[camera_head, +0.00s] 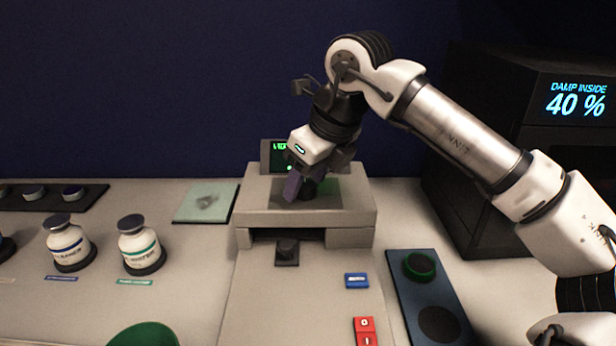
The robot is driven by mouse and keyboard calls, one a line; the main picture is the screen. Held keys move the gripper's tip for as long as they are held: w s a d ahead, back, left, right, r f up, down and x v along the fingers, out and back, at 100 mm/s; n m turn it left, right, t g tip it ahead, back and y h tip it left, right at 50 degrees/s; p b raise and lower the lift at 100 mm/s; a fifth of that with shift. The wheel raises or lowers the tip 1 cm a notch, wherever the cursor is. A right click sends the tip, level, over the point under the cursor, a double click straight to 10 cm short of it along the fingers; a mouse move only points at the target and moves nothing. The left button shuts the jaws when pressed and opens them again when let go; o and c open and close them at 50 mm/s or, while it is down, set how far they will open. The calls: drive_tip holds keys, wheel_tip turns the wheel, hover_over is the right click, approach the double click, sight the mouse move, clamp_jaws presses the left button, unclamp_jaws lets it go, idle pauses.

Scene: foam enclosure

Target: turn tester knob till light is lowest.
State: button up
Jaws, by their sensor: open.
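The tester (310,218) is a beige machine standing at the middle of the bench. A dark knob (287,249) sits on its front, below the upper housing. A small screen (279,156) with green marks stands at its back, partly hidden by my gripper. My gripper (303,190) is over the top of the tester, above and behind the front knob, and its fingers point down. It is open. A dark round part (309,189) shows by the fingers, with a green glow beside it; I cannot tell whether the fingers touch it.
A blue switch (357,281) and a red switch (364,331) are at the tester's front right. A dark pad (433,300) lies to the right. A black box (535,140) reads 40 %.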

drive_tip(key=v, duration=1.3)
drive_tip(key=shift+s+r, duration=0.15)
drive_tip(key=shift+r, duration=0.1)
